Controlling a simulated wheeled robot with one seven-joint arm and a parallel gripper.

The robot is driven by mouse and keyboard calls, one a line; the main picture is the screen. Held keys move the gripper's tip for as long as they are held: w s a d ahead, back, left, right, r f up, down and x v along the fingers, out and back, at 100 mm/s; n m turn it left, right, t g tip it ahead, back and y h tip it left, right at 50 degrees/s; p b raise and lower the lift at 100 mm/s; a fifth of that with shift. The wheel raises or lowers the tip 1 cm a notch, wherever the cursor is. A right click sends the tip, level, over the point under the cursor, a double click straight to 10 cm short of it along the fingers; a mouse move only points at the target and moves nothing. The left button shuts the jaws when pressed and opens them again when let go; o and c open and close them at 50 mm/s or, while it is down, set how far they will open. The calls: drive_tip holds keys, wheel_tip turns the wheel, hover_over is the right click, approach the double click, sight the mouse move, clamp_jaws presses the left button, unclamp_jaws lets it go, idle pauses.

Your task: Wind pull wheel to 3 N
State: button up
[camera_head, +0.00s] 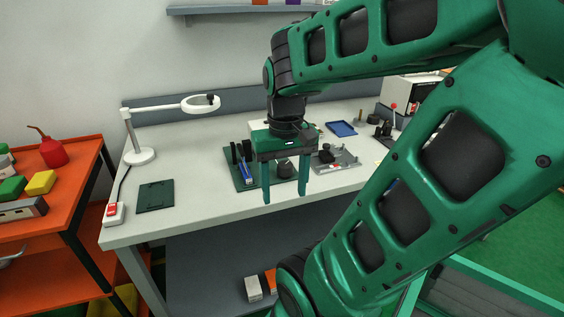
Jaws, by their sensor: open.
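My green gripper (285,194) hangs over the front part of the white bench, its two fingers pointing down and spread apart, with nothing held. Behind it is a dark green base plate (240,184) with black upright posts (234,154) and a blue part (247,173). A dark round knob-like part (285,169) shows between the fingers, farther back; I cannot tell whether it is the pull wheel. The gripper body hides part of this fixture. No force reading is legible.
A grey plate with small parts (336,159) lies right of the gripper, a blue tray (341,129) behind it. A white magnifier lamp (140,155), dark green mat (155,196) and red switch box (114,212) are left. The front left bench (190,221) is clear.

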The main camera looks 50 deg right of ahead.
drive_tip(key=w+d+r, duration=0.4)
drive_tip(key=w+d, duration=0.3)
drive_tip(key=m, duration=0.1)
approach(284, 164)
wheel_tip(284, 164, down, 9)
drive_tip(key=shift+r, duration=0.1)
drive_tip(key=shift+c, duration=0.5)
drive_tip(key=c, duration=0.9)
drive_tip(key=shift+a, duration=0.15)
